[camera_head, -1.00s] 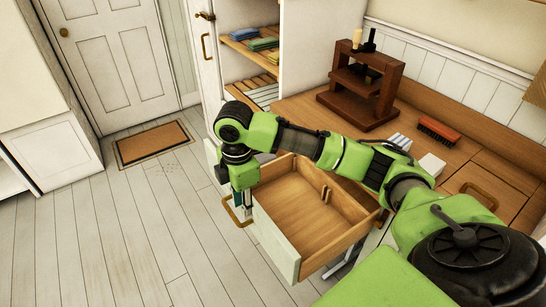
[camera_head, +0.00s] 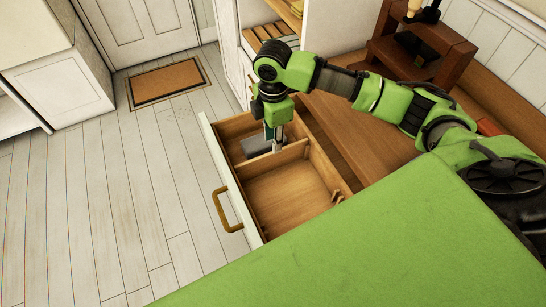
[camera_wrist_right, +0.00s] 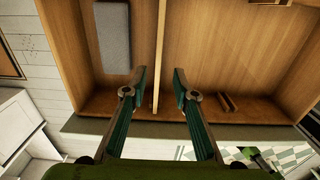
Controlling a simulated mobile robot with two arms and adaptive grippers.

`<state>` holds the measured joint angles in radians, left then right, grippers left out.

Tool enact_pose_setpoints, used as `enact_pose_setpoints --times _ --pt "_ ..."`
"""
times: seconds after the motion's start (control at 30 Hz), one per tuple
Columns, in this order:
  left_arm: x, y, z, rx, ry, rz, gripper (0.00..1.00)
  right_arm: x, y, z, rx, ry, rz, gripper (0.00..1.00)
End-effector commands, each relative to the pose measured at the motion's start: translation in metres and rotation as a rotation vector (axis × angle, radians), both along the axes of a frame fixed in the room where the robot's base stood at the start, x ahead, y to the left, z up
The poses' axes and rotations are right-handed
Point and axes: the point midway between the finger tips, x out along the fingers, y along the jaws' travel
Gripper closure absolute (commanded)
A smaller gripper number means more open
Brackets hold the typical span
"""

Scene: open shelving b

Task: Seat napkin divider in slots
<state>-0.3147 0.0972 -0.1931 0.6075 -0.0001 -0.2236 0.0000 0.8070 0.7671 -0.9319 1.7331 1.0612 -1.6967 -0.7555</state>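The wooden drawer (camera_head: 226,160) is pulled open. A thin upright wooden divider (camera_head: 285,160) crosses it; it also shows in the wrist view (camera_wrist_right: 161,40). My right gripper (camera_head: 270,137) points down into the drawer. In the wrist view its fingers (camera_wrist_right: 160,82) are open, one on each side of the divider, with visible gaps. A pair of small wooden slot blocks (camera_wrist_right: 230,102) sits on the drawer's inner side, to the right of the divider; one shows in the head view (camera_head: 336,196). I cannot tell how the divider's ends sit. My left gripper is not in view.
A grey block (camera_wrist_right: 113,38) lies in the smaller compartment beside the divider, partly visible in the head view (camera_head: 255,146). The larger compartment looks empty. The drawer handle (camera_head: 226,212) sticks out over open floor. A dark wooden stand (camera_head: 385,45) is on the counter behind my arm.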

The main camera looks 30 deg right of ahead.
Motion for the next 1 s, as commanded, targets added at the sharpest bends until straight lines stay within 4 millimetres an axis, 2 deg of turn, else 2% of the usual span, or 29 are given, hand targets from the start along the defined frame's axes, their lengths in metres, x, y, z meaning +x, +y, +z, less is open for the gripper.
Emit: enact_pose_setpoints --times 0.03,0.17,0.33,0.43,0.67,0.93,1.0 --pt "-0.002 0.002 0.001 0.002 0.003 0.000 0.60 -0.001 0.000 -0.009 0.000 0.004 -0.001 0.74" --pt "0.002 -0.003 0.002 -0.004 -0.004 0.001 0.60 0.000 0.000 -0.024 0.000 0.002 -0.001 0.74" --pt "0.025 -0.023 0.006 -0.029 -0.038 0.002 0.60 0.000 0.001 -0.034 0.000 0.002 -0.001 0.74" --pt "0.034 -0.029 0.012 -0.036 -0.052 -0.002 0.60 0.000 0.003 -0.048 0.000 0.003 -0.001 0.74" --pt "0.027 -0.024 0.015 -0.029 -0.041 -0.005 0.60 0.001 0.003 -0.078 0.000 0.001 -0.001 0.74" --pt "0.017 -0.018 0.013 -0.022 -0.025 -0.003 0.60 0.001 0.003 -0.081 0.000 0.000 0.000 0.74" --pt "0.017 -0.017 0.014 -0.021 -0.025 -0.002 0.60 0.001 0.003 -0.081 0.000 -0.001 0.000 0.92"
